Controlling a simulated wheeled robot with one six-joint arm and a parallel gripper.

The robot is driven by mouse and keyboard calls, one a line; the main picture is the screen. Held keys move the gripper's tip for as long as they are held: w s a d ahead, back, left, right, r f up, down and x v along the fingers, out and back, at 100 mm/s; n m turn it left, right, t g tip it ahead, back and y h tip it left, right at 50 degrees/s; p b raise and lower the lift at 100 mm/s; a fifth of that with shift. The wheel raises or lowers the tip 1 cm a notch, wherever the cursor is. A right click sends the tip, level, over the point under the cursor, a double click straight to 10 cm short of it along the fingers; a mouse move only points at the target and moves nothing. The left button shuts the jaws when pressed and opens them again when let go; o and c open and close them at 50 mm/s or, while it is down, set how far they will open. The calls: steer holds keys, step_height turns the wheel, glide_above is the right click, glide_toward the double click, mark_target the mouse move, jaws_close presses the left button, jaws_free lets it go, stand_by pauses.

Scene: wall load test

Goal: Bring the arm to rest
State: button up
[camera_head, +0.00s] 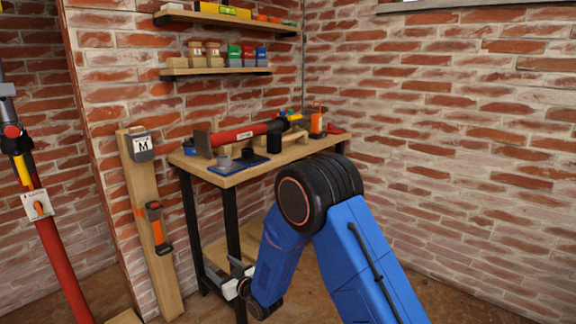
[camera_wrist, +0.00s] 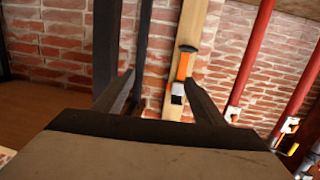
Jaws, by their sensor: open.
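My blue arm (camera_head: 362,262) with a black elbow joint bends down to the left in front of the workbench (camera_head: 237,178). My gripper (camera_head: 236,284) hangs low, beside a front leg of the bench and below its top. In the wrist view the two dark fingers of my gripper (camera_wrist: 160,92) stand apart with nothing seen between their tips. Beyond them is the wooden post (camera_wrist: 192,25) with an orange and black strap device (camera_wrist: 182,68). The post also shows in the head view (camera_head: 167,280), left of my gripper.
A grey box marked M (camera_head: 141,148) is on the post. A red pipe (camera_head: 56,258) stands at left. Shelves (camera_head: 216,72) hang above. Brick walls close off back and right.

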steer(key=s+d+r+m+h, duration=0.1)
steer(key=d+r+h, duration=0.1)
steer(key=d+r, duration=0.55)
steer(key=s+d+r+m+g+h, duration=0.1)
steer(key=d+r+m+h, duration=0.2)
steer(key=d, duration=0.8)
steer(key=s+d+r+h, duration=0.1)
steer(key=d+r+h, duration=0.1)
steer(key=d+r, duration=0.6)
steer(key=s+d+r+m+g+h, duration=0.1)
steer(key=s+d+r, duration=0.1)
steer(key=s+d, duration=0.55)
steer(key=s+d+r+m+g+h, duration=0.1)
steer(key=s+d+r+h, duration=0.15)
steer(key=s+d, duration=0.55)
steer(key=s+d+m+g, duration=0.1)
steer(key=s+d, duration=0.2)
steer(key=s, duration=0.5)
steer(key=s+d+m+g, duration=0.1)
steer(key=s+d, duration=0.3)
steer(key=s, duration=0.4)
steer(key=s+d+m+g+h, duration=0.1)
steer(key=s+d, duration=0.3)
steer(key=s, duration=0.5)
steer(key=shift+f+g, duration=0.4)
steer(key=shift+g, duration=0.2)
steer(key=shift+s, duration=0.1)
